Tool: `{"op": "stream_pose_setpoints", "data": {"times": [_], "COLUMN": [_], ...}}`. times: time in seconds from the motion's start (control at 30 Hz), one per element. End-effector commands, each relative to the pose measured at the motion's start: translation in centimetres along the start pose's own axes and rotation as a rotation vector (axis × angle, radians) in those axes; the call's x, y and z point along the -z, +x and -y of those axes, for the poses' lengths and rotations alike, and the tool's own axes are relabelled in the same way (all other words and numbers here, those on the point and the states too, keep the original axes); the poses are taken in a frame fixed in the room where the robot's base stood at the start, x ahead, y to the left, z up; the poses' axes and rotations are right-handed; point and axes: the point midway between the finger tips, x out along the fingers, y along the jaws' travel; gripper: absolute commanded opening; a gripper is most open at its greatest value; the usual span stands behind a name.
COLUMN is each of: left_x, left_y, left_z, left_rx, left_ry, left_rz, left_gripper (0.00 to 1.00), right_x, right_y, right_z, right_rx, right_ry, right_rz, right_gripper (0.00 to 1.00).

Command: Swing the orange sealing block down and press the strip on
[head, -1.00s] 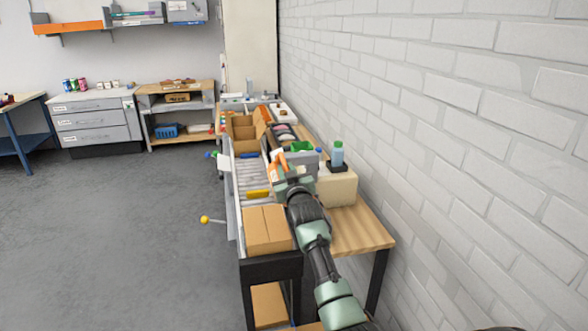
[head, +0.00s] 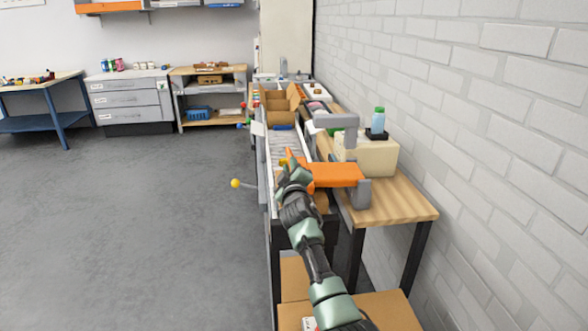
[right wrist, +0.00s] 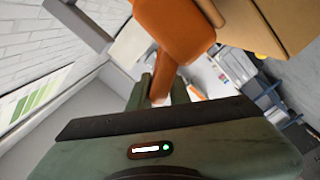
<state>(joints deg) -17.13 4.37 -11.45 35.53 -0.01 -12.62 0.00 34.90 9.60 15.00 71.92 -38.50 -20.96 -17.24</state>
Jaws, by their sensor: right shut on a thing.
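The orange sealing block (head: 335,174) lies about level in the head view, extending left from a grey upright beside the roller conveyor (head: 285,148). Its orange end also fills the upper middle of the right wrist view (right wrist: 172,30). My right gripper (head: 287,166) is at the block's left end. In the right wrist view its two fingers (right wrist: 160,88) are shut on a narrow orange part of the block. A brown carton (head: 321,201) shows only partly beneath the block, behind my arm. I cannot make out the strip or whether the block touches the carton. My left gripper is not in view.
A cream machine body (head: 370,155) with a green-blue bottle (head: 377,121) stands right of the conveyor on a wooden bench (head: 395,205), near the brick wall. An open carton (head: 281,110) stands farther back. The floor at left is clear.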

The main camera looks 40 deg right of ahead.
Motion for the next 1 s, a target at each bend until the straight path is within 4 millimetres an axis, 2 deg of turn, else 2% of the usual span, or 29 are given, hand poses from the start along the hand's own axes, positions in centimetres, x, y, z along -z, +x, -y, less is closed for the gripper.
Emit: {"op": "stream_pose_setpoints", "data": {"times": [0.1, 0.57, 0.6, 0.63, 0.67, 1.0], "left_x": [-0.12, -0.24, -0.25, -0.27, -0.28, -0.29], "left_y": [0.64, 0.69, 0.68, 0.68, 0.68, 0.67], "left_z": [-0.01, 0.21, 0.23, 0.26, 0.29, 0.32], "left_rx": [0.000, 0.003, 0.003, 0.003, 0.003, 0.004], "left_ry": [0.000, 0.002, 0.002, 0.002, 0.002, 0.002], "left_rz": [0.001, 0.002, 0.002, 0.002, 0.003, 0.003], "left_gripper": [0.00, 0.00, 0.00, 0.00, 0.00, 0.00], "right_x": [-0.44, -0.46, -0.47, -0.46, -0.45, -0.32], "right_y": [0.07, 0.10, 0.10, 0.10, 0.10, -0.09], "right_z": [0.37, 0.34, 0.33, 0.33, 0.34, 0.50], "right_rx": [-0.004, -0.006, -0.006, -0.006, -0.006, -0.004], "right_ry": [-0.025, -0.036, -0.036, -0.036, -0.036, -0.032], "right_rz": [0.003, 0.004, 0.004, 0.004, 0.004, 0.001], "right_gripper": [0.00, 0.00, 0.24, 0.32, 0.36, 0.36]}}
